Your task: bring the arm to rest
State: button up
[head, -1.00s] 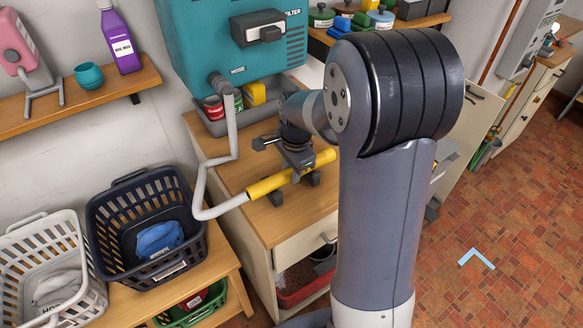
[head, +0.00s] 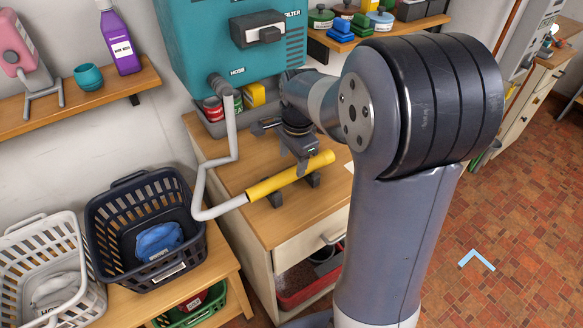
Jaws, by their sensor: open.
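My arm stands large in the right half of the head view and bends down and left toward the wooden counter (head: 262,226). My gripper (head: 287,147) is at its end, open, with its dark jaws over the counter, just behind the yellow handle of the hose pipe (head: 285,178). I see nothing held in it. The yellow handle lies across dark supports (head: 312,181) on the counter. Its bent grey pipe (head: 198,190) runs up to the teal machine (head: 216,37). Whether the near jaw touches the handle cannot be told.
A navy basket (head: 112,221) with a blue cloth and a white basket (head: 18,258) stand at lower left. A shelf (head: 105,100) holds a purple bottle (head: 120,38) and a teal cup (head: 89,77). The tiled floor (head: 520,215) at right is clear.

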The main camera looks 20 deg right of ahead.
aim_at(291, 172)
jog(key=r, duration=0.5)
jog(key=shift+s+d+r, duration=0.1)
jog(key=shift+s+r, duration=0.25)
jog(key=shift+r, duration=0.05)
jog(key=f, duration=0.7)
jog(key=w+f, duration=0.1)
jog(key=f, duration=0.2)
jog(key=shift+w+a+f, duration=0.1)
jog(key=shift+a+f, duration=0.1)
jog(key=shift+f, duration=0.05)
jog(key=shift+w+r+p, duration=0.1)
jog(key=shift+r+p, duration=0.85)
jog(key=shift+p, duration=0.15)
jog(key=shift+r+p, duration=0.5)
jog(key=shift+r, duration=0.2)
